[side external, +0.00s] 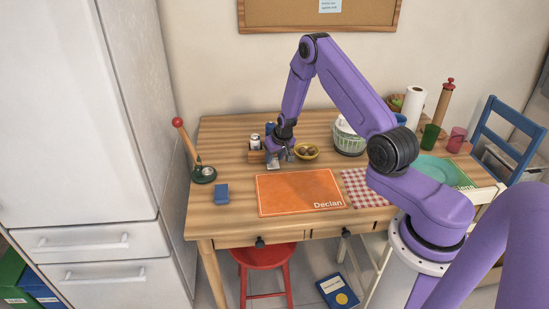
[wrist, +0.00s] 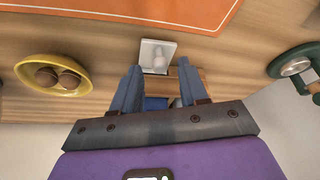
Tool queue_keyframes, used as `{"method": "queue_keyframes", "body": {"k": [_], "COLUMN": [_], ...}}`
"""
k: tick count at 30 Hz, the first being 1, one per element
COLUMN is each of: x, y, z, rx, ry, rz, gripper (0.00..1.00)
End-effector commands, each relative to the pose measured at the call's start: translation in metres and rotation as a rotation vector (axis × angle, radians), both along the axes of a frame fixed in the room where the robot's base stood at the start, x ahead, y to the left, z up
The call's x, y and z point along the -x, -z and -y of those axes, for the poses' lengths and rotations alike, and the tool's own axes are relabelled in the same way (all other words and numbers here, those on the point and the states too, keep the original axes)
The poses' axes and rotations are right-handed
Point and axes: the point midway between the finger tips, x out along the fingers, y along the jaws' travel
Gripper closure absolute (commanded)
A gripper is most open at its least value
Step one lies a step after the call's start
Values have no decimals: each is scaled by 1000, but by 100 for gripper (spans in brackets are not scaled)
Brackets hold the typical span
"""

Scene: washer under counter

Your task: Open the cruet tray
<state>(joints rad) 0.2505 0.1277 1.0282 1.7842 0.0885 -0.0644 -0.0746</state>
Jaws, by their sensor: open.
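What looks like the cruet tray is a small wooden holder (side external: 256,157) at the back left of the table, partly hidden by my gripper. A light shaker (side external: 255,141) stands at it. In the wrist view, a strip of the wooden holder (wrist: 205,74) shows behind my fingers, with something blue (wrist: 155,103) between them. My gripper (wrist: 158,66) is open, pointing down over the holder, with nothing visibly held. Contact with the holder cannot be told.
A yellow bowl (side external: 307,151) of brown items sits close right of my gripper. An orange mat (side external: 300,190) lies in front. A green-based stand with a red-topped stick (side external: 203,174) and a blue block (side external: 221,194) are left. A salad spinner (side external: 348,142) stands farther right.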

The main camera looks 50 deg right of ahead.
Motion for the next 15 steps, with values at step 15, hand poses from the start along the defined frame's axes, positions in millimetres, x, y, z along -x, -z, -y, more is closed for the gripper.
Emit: {"method": "queue_keyframes", "body": {"k": [15], "x": [-3], "y": [9], "z": [1], "rx": [0], "ry": [0], "rz": [0], "gripper": [73]}}
